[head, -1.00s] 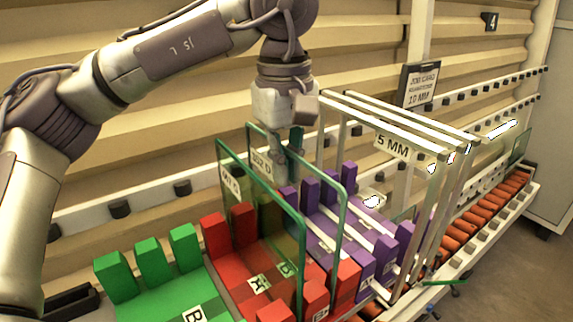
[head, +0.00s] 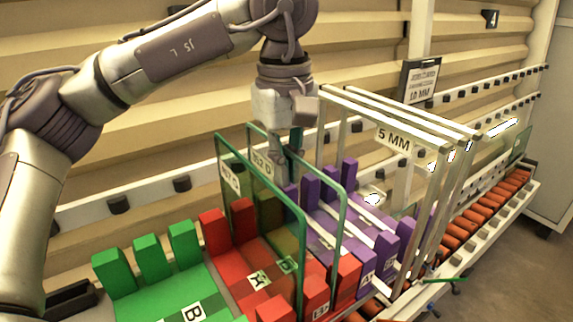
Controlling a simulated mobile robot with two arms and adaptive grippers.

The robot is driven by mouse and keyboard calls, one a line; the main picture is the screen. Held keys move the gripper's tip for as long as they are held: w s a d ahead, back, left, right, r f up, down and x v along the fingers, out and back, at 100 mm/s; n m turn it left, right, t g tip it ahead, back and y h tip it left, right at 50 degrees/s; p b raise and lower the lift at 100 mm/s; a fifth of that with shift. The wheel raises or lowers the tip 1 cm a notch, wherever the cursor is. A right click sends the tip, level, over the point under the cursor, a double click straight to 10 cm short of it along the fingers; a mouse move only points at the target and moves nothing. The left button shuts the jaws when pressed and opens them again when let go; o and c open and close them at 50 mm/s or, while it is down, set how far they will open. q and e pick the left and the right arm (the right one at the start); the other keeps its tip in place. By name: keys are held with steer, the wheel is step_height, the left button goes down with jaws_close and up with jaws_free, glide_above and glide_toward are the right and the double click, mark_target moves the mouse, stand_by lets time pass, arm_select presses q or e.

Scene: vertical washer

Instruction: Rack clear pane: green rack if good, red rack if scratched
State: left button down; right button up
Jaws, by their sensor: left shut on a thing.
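My left gripper (head: 287,160) hangs down from above and is shut on the top edge of a clear pane with green edges (head: 342,225). This pane is upright and carries a small label. Its lower edge is down among the red and purple blocks; I cannot tell whether it is seated. Another clear pane (head: 303,260) stands upright just left of it, over the red rack. The red rack (head: 245,262) is in the lower middle. The green rack (head: 160,290) is to its left, and no pane shows in it. My right gripper is not in view.
A purple rack (head: 390,250) lies right of the red one, under several pale upright frames with a "5 MM" sign (head: 393,138). Beyond runs an orange roller conveyor (head: 480,215). A "10 MM" card (head: 419,82) hangs behind. Space above the green rack is open.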

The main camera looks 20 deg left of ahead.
arm_select(q)
steer(key=shift+f, duration=0.15)
steer(key=c, duration=1.2)
jaws_free()
steer(key=shift+s, duration=0.1)
steer(key=shift+c, duration=0.2)
steer(key=shift+f, duration=0.1)
step_height(320, 180, up, 12)
